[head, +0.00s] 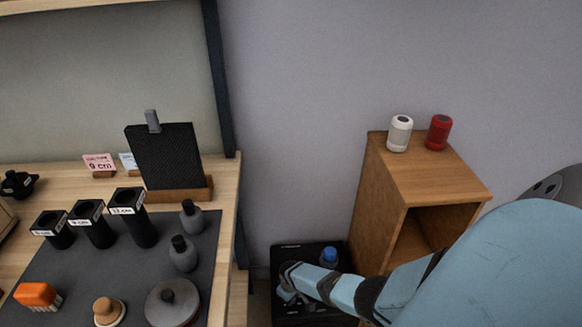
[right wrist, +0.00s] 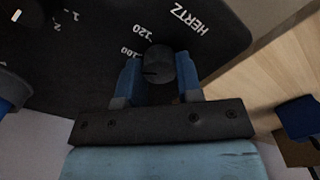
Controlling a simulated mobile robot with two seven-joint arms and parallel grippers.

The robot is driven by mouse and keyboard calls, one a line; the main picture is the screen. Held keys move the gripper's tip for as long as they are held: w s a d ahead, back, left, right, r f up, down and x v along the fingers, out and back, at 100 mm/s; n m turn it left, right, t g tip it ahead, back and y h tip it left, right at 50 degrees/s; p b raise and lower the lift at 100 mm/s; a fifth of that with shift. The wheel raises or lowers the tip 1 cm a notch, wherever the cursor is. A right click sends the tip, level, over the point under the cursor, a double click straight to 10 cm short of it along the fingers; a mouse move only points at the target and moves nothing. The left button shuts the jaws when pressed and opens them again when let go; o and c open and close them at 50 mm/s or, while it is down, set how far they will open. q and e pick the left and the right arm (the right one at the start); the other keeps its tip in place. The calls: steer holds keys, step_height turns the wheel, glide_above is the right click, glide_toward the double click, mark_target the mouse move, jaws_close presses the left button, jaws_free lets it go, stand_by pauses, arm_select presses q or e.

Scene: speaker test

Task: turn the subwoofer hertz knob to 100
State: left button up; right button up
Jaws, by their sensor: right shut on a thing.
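The subwoofer (head: 310,250) is a black box low between the table and the wooden cabinet in the head view. In the right wrist view its dark top panel (right wrist: 85,50) shows the word HERTZ and the marks 120 and 100. My right gripper (right wrist: 158,82) is shut on the dark hertz knob (right wrist: 159,62), with a blue finger on either side. The 100 and 120 marks lie just left and upper left of the knob. I cannot tell its exact setting. In the head view my right arm covers part of the subwoofer. My left gripper is not in view.
A blue-topped object (head: 328,257) stands at the subwoofer beside my right arm. The wooden cabinet (head: 440,178) is close on the right, bearing a white speaker (head: 399,133) and a red speaker (head: 438,132). The table (head: 226,195) with a dark mat stands on the left.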

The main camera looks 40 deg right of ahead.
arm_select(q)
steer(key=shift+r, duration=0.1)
arm_select(e)
steer(key=o, duration=0.9)
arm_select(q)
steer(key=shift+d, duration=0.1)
arm_select(e)
steer(key=shift+o, duration=0.2)
steer(key=shift+r+p, duration=0.3)
steer(key=shift+r, duration=0.05)
arm_select(q)
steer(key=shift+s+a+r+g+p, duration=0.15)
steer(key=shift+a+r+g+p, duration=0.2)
steer(key=shift+p, duration=1.35)
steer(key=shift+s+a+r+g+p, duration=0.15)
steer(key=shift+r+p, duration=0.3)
steer(key=shift+p, duration=1.25)
arm_select(e)
step_height(320, 180, up, 13)
